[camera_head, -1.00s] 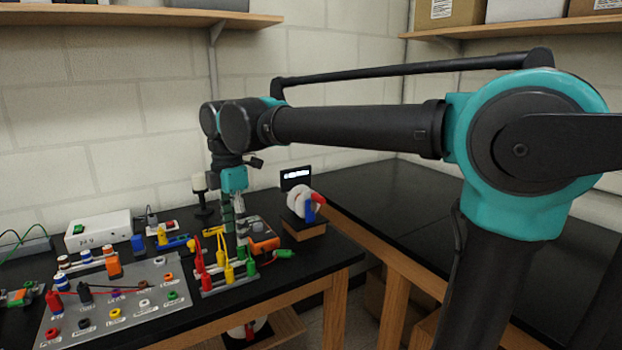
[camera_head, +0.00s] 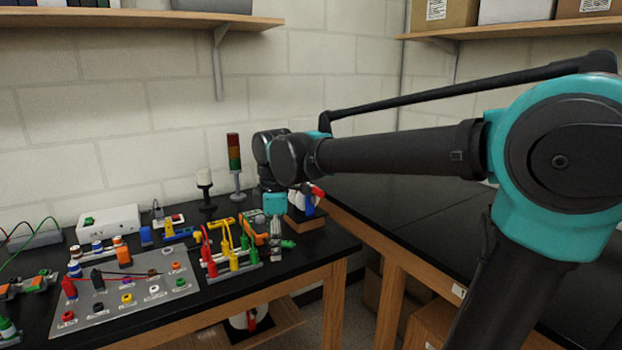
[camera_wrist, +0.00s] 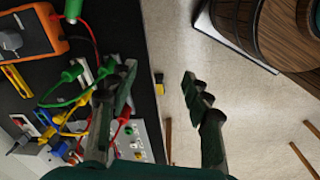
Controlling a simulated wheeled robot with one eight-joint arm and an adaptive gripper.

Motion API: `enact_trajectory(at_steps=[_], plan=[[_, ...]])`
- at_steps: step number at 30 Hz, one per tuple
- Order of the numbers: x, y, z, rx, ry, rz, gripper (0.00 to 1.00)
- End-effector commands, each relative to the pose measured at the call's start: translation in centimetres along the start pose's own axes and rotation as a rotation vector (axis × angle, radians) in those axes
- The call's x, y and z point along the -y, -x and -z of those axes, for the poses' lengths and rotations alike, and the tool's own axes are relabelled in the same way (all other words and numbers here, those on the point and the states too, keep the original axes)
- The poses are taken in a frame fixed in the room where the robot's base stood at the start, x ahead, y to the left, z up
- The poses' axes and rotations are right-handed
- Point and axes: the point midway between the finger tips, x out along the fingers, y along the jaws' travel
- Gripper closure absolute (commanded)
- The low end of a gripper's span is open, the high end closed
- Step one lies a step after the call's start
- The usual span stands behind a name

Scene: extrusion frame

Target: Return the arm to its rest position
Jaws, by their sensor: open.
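My gripper (camera_wrist: 157,105) shows in the wrist view with its two dark green fingers spread well apart and nothing between them. The left finger overlaps the view of the bench items; the right finger is over the pale floor. In the head view my gripper (camera_head: 276,240) points down near the front right edge of the black bench, just right of the colored plugs. My arm reaches in from the right, with its teal joint at the right side and its wrist above the bench.
A grey socket panel (camera_head: 130,300) and a rack of colored plugs (camera_head: 228,262) stand on the bench (camera_head: 215,292). An orange multimeter (camera_wrist: 30,35) lies close to my gripper. A signal tower (camera_head: 234,165) stands behind. The right-hand bench (camera_head: 400,220) is largely clear.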

Motion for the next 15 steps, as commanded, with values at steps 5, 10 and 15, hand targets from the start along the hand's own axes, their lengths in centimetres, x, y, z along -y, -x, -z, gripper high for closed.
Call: enact_trajectory(at_steps=[5, 10, 15], plan=[[0.6, -3.9, -6.3, -0.016, -0.318, -0.050, 0.51], [3.3, -8.9, -14.0, -0.048, -0.756, -0.123, 0.51], [7.9, -13.6, -20.6, -0.093, -1.197, -0.199, 0.51]])
